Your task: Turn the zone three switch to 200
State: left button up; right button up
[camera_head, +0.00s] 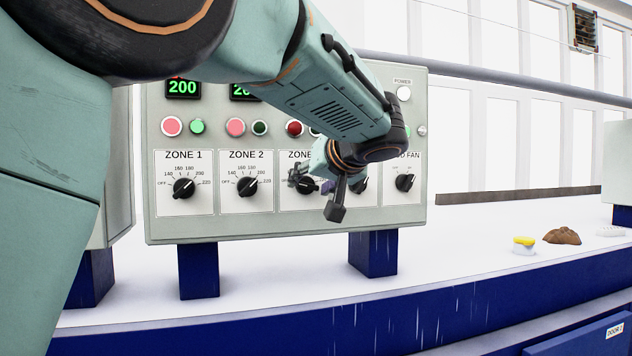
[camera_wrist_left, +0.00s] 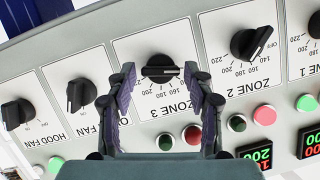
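The zone three switch (camera_wrist_left: 160,68) is a black rotary knob on a white dial plate, upside down in the left wrist view. Its bar lies nearly level there. In the head view the knob (camera_head: 306,186) is partly covered by my gripper and its pointer is hard to read. My left gripper (camera_head: 312,181) is at the zone three dial. In the left wrist view its two fingers (camera_wrist_left: 158,75) are apart, one on each side of the knob; I cannot tell whether they touch it. My right gripper is in neither view.
The zone 2 knob (camera_head: 248,187) and zone 1 knob (camera_head: 184,188) stand left of zone three on the grey control panel (camera_head: 290,228). The hood fan knob (camera_head: 405,182) is on the right. Coloured buttons sit above. A yellow-topped button (camera_head: 523,241) and brown lump (camera_head: 562,236) lie on the bench.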

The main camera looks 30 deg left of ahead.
pick_arm(q)
jog(key=shift+w+a+f, duration=0.35)
jog(key=shift+w+a, duration=0.1)
jog(key=shift+w, duration=0.05)
jog(key=c, duration=0.3)
jog(key=shift+s+r, duration=0.15)
jog(key=shift+s, duration=0.2)
jog(key=c, duration=0.3)
jog(key=shift+w, duration=0.15)
jog(key=shift+c, duration=1.3)
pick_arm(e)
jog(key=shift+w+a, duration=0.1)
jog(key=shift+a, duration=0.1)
